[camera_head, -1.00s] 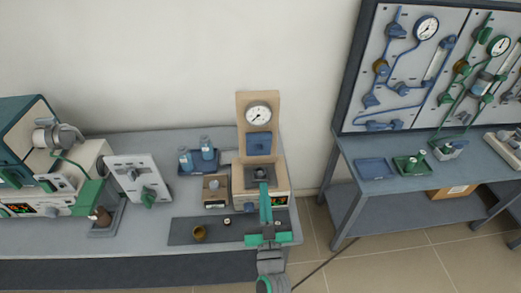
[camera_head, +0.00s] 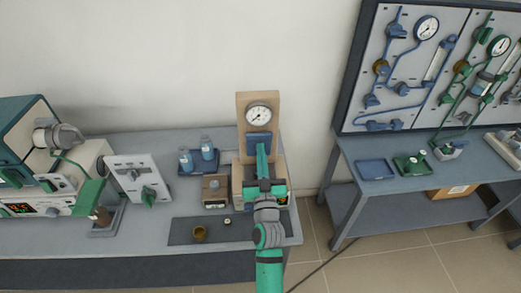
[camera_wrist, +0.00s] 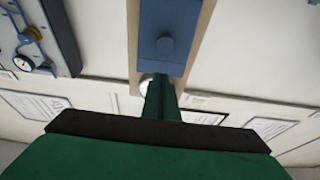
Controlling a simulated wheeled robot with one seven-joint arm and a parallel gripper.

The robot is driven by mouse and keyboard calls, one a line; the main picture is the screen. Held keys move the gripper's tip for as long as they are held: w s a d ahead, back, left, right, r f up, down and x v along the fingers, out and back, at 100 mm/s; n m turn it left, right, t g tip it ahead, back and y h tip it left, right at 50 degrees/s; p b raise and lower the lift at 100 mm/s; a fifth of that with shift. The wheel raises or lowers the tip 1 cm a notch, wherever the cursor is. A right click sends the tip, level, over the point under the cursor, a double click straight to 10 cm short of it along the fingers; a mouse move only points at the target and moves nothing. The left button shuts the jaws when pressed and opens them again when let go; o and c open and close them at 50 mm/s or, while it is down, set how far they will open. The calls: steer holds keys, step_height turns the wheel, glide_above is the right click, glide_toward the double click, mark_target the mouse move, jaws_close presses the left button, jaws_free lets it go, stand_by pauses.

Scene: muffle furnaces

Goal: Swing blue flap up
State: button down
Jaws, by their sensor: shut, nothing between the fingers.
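The blue flap (camera_head: 257,137) is on the beige upright panel, just below a round gauge (camera_head: 258,115). In the wrist view the flap (camera_wrist: 165,22) fills the top middle and carries a blue round knob. My gripper (camera_head: 261,148) is shut and empty. In the head view its fingertips overlap the lower part of the flap. In the wrist view the closed fingers (camera_wrist: 162,82) point at the flap's near edge. I cannot tell whether they touch it or how far the flap is tilted.
The panel stands on a beige furnace (camera_head: 238,185), partly hidden by my arm. A brown cup (camera_head: 199,233) stands on the dark mat (camera_head: 180,230).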

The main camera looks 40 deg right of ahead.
mark_target(259, 136)
steer(key=shift+w+d+r, duration=0.2)
steer(key=shift+w+d, duration=0.1)
steer(key=shift+w, duration=0.2)
steer(key=shift+w+d+r, duration=0.1)
steer(key=shift+w+r, duration=0.2)
steer(key=shift+w, duration=0.05)
steer(key=shift+w+d+r, duration=0.2)
steer(key=shift+w+r, duration=0.05)
steer(key=shift+w, duration=0.1)
steer(key=shift+s+d, duration=0.1)
steer(key=shift+s, duration=0.2)
steer(key=r+v, duration=0.1)
steer(key=v, duration=1.3)
steer(key=shift+a, duration=0.35)
